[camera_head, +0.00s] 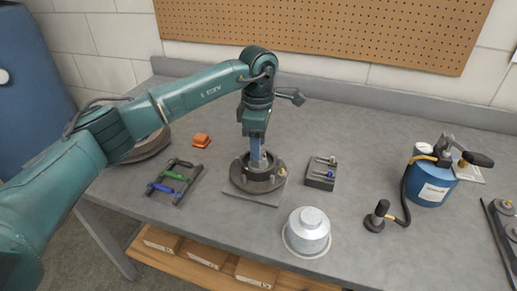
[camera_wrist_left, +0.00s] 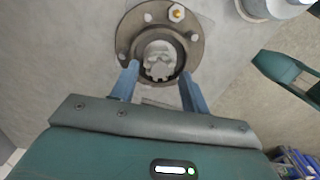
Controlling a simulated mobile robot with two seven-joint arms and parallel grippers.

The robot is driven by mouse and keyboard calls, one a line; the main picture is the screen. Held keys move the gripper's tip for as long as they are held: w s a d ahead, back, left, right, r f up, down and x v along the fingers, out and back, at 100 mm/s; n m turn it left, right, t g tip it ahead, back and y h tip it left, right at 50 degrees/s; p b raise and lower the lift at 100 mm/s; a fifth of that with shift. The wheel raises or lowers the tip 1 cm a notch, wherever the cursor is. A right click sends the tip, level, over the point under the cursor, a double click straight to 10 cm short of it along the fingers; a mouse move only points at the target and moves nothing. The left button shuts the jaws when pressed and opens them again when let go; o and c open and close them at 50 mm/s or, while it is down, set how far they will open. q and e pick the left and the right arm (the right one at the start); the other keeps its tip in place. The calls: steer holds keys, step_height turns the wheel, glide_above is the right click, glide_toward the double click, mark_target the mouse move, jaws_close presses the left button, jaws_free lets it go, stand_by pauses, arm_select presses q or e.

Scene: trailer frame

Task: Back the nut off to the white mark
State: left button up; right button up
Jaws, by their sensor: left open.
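A dark round hub (camera_head: 240,183) with a studded flange stands on a flat plate on the bench; it also shows in the left wrist view (camera_wrist_left: 130,30). A grey slotted nut (camera_wrist_left: 160,68) sits in the hub's centre. One flange stud carries a brass-coloured nut (camera_wrist_left: 177,13). My left gripper (camera_head: 259,163) points down over the hub. In the left wrist view its two blue fingers (camera_wrist_left: 158,80) are apart, one each side of the slotted nut. I cannot tell whether they touch it. I cannot make out a white mark. My right gripper does not show clearly.
A small dark tray (camera_head: 321,174) stands right, a silver cap (camera_head: 308,231) in front. A blue canister (camera_head: 431,182) with a hose stands farther right.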

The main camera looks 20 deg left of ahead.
arm_select(q)
steer(key=shift+f, duration=1.4)
steer(key=shift+c, duration=0.3)
steer(key=c, duration=0.7)
steer(key=shift+o, duration=0.2)
steer(key=shift+n, duration=2.2)
steer(key=o, duration=0.7)
steer(key=shift+r, duration=0.1)
